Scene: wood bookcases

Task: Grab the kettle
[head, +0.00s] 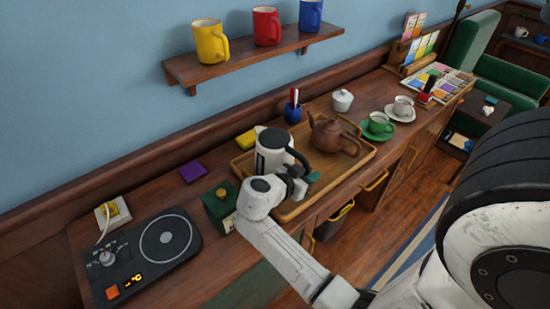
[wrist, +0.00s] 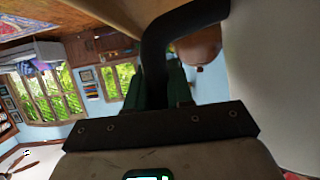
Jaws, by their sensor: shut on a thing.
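The kettle (head: 268,147) is white with a black handle. It stands at the left part of a wooden tray (head: 365,158) on the wooden counter, looking upright. My gripper (head: 308,183) is at the kettle's handle side, shut on the black handle. In the wrist view the black handle (wrist: 185,25) runs down between the green fingers of my gripper (wrist: 160,85), and the pale kettle body (wrist: 270,60) fills the right side. My wrist hides the lower part of the kettle in the head view, so I cannot tell whether its base touches the tray.
A brown teapot (head: 327,132) stands on the tray right of the kettle. A green box (head: 219,207) is close left of my wrist. A black hot plate (head: 140,255) lies at the left end. Green (head: 377,125) and white (head: 402,108) cups stand right. A mug shelf (head: 250,55) hangs above.

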